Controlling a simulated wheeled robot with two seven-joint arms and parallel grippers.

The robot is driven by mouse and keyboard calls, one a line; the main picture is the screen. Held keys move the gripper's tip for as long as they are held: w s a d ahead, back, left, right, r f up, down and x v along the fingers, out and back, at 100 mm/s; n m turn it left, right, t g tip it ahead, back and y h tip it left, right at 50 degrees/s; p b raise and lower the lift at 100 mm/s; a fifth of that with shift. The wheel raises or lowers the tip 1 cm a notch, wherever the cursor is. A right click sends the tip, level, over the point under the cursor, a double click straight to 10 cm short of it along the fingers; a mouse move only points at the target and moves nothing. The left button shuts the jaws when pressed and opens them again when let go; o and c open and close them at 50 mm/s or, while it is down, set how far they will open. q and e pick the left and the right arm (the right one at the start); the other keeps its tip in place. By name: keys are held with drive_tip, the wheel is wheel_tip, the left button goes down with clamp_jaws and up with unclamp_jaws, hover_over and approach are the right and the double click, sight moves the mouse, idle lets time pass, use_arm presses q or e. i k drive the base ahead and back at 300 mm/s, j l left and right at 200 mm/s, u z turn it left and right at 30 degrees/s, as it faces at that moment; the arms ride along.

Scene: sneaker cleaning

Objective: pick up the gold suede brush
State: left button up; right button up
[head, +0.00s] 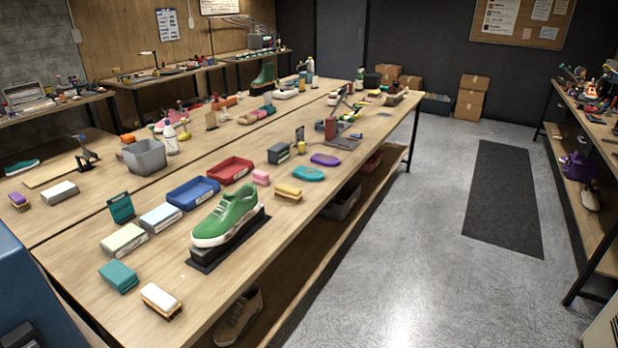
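A gold-yellow block with a pale lower layer, which looks like the gold suede brush (288,191), lies on the long wooden table (262,262) near its right-hand edge. It is right of the pink block (261,177) and short of the teal oval piece (308,174). A green sneaker (228,216) on a black stand is to its left and nearer. Neither of my grippers is in the head view.
A white-topped brush (160,299) and a teal block (119,276) lie at the near end. Blue (193,192) and red (231,171) trays stand behind the sneaker. The floor right of the table is clear, with a dark mat (503,200).

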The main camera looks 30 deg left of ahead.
sight(283, 191)
drive_tip(key=i+l+u, duration=0.1)
drive_tip(key=i+u, duration=0.25)
drive_tip(key=i, duration=0.2)
drive_tip(key=i+l+u, duration=0.4)
drive_tip(key=i, duration=0.15)
drive_tip(key=i+l+u, duration=0.35)
drive_tip(key=i, duration=0.15)
